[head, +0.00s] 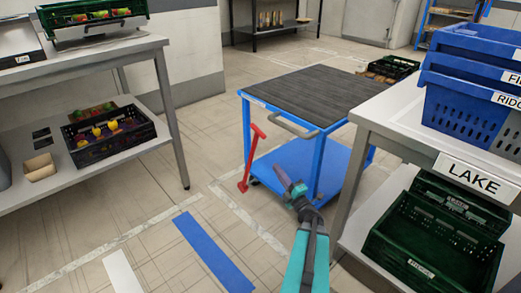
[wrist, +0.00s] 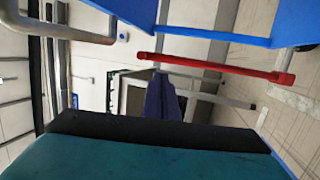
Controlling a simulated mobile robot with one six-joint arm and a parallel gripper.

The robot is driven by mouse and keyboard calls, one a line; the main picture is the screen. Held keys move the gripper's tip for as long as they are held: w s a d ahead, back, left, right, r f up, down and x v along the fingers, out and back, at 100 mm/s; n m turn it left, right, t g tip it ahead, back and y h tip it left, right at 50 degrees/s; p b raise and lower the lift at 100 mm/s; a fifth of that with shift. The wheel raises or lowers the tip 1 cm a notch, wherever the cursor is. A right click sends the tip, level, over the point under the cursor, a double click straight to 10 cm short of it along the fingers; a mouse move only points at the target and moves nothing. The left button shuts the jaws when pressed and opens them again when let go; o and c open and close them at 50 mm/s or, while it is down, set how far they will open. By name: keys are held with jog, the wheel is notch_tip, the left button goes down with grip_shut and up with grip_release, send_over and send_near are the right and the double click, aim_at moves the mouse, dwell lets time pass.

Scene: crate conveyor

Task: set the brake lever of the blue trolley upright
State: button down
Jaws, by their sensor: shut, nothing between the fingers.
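The blue trolley (head: 322,165) stands mid-floor with a dark ribbed top and a grey push handle (head: 290,128). Its red brake lever (head: 251,160) is at its near left corner, with a short crosspiece at the top. In the head view the lever leans, its top to the right of its foot. In the wrist view the red lever (wrist: 215,66) crosses the sideways picture just beyond my fingers. My gripper (head: 284,178) is shut and empty, right of the lever in the head view, with the lower shelf behind it. No contact shows in the wrist view (wrist: 160,85).
A table labelled LAKE (head: 440,140) with blue crates (head: 465,100) stands close on the right, green crates below. A shelf bench (head: 90,165) stands left. Floor in front of the trolley is clear, with a blue floor stripe (head: 213,250).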

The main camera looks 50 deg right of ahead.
jog(key=shift+w, duration=0.15)
jog(key=b, duration=0.4)
send_near(257, 141)
jog(key=x, duration=0.5)
jog(key=shift+b+x, duration=0.3)
jog(key=shift+x, duration=0.45)
jog(key=shift+d+r, duration=0.1)
